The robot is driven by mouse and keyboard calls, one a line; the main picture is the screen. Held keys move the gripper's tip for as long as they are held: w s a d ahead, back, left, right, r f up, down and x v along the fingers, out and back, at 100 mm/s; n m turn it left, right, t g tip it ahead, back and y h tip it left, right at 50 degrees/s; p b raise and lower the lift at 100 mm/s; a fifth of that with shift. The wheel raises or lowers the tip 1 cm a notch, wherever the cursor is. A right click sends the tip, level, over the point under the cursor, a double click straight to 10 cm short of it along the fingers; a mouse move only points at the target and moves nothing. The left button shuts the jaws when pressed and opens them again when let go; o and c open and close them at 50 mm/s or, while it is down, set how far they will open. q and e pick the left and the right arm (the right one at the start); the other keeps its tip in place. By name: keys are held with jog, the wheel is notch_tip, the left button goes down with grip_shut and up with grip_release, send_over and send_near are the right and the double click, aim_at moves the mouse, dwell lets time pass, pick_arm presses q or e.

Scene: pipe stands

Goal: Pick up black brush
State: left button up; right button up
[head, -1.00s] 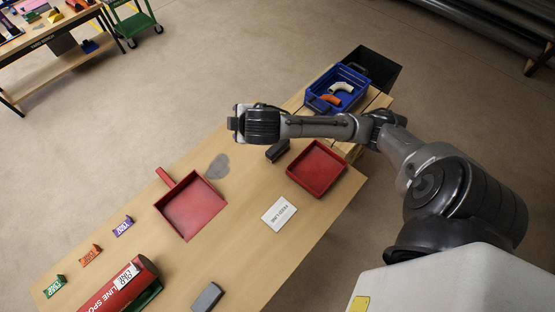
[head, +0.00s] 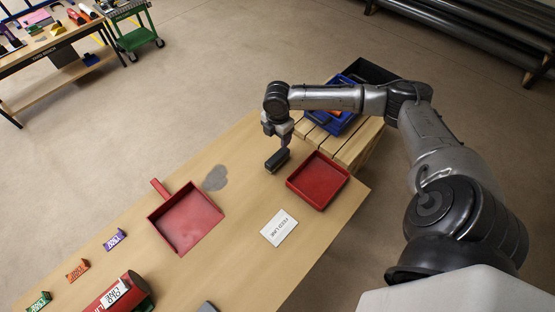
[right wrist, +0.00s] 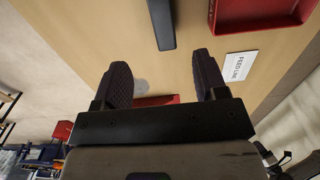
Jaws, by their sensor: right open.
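The black brush (head: 277,160) lies on the wooden table, left of the square red tray. In the right wrist view the black brush (right wrist: 162,24) is a dark bar at the top, beyond the fingertips and roughly in line with the gap between them. My right gripper (head: 284,142) is just above the brush in the head view, pointing down and partly hiding its surroundings. In the right wrist view my right gripper (right wrist: 161,65) has its two fingers wide apart with nothing between them. My left gripper is not in view.
A red tray (head: 318,181) is right of the brush, with a white card (head: 279,228) below it. A red dustpan (head: 186,219) and a grey patch (head: 215,178) are to the left. A blue crate (head: 345,122) stands behind my right arm. The table around the dustpan is mostly clear.

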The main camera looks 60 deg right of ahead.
aim_at(278, 156)
notch_tip(278, 156, down, 8)
jog(key=shift+a+r+b, duration=0.1)
jog(key=shift+b, duration=0.25)
jog(key=shift+s+a+f, duration=0.15)
jog(key=shift+f, duration=2.5)
jog(key=c, duration=1)
